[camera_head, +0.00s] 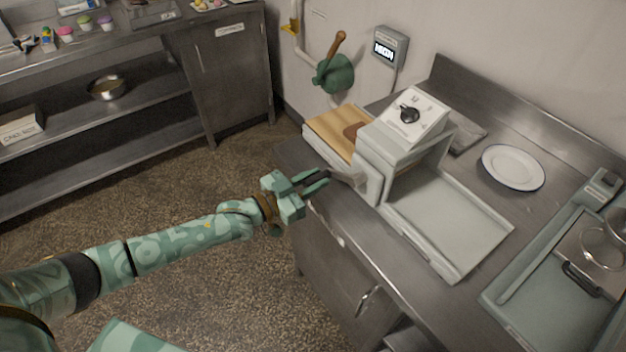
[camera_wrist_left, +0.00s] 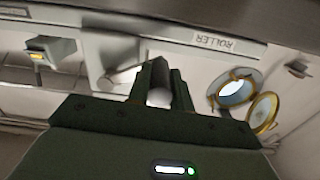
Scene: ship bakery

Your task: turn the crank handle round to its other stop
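The crank handle (camera_head: 346,177) is a pale grey bar and grip on the left side of the white roller machine (camera_head: 372,170), which stands on the steel counter. My left gripper (camera_head: 325,177) reaches in from the left, with its fingers at the handle's outer end. In the left wrist view its two dark fingers (camera_wrist_left: 167,88) stand close together, with a pale round grip (camera_wrist_left: 158,97) filling the gap between them. The fingers appear shut on it. The handle's pale arm (camera_wrist_left: 98,58) shows beside them. Fingers partly hide the grip. My right gripper is out of view.
A pale tray (camera_head: 450,225) lies right of the machine and a wooden board (camera_head: 335,128) behind its left side. A plate (camera_head: 512,167) stands farther right. A green wall fitting with a wooden handle (camera_head: 338,45) is behind. Open floor (camera_head: 225,300) lies left of the counter.

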